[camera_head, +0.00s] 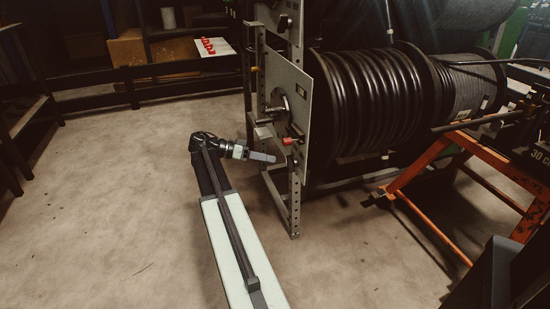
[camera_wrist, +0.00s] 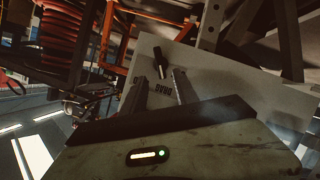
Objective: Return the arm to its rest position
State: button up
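My arm (camera_head: 228,240) reaches up from the bottom middle of the head view. My gripper (camera_head: 265,156) is at its far end, pointing right, in front of the hose reel's metal frame. In the wrist view my gripper (camera_wrist: 159,76) shows two fingers apart with nothing between them. A pale plate (camera_wrist: 215,80) lies beyond the fingers, with a black handle-like part (camera_wrist: 162,60) on it past the fingertips. Whether a finger touches the plate cannot be told.
A hose reel (camera_head: 375,100) with black hose stands right of my gripper. Its plate (camera_head: 304,100) carries a red-ended crank (camera_head: 291,140). An orange stand (camera_head: 490,160) is at the right, shelving (camera_head: 150,70) behind. Floor (camera_head: 95,200) at the left is clear.

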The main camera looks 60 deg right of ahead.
dwell(0.4)
jog(key=w+a+r+n+t+p, duration=0.1)
jog(key=w+a+n+t+p, duration=0.1)
jog(key=w+a, duration=0.35)
jog(key=w+a+n+t+p, duration=0.1)
jog(key=w+a+p, duration=0.1)
jog(key=a, duration=0.6)
jog(key=w+a+r+n+t+p, duration=0.1)
jog(key=w+a+n+t+p, duration=0.15)
jog(key=a, duration=0.35)
jog(key=a+f+n+t+y+p, duration=0.1)
jog(key=a+f+n+t+y, duration=0.3)
jog(key=a, duration=0.8)
jog(key=a+f+n+g+y+p, duration=0.1)
jog(key=a+n+y, duration=0.1)
jog(key=a+n, duration=0.7)
jog(key=a+f+n+t+y+p, duration=0.1)
jog(key=a+f+n+t+y, duration=0.2)
jog(key=a, duration=1.1)
notch_tip(320, 180, up, 38)
jog(key=p, duration=3.8)
jog(key=shift+s+d+f+g+y, duration=0.15)
jog(key=shift+s+d+g+y, duration=0.15)
jog(key=shift+g, duration=0.15)
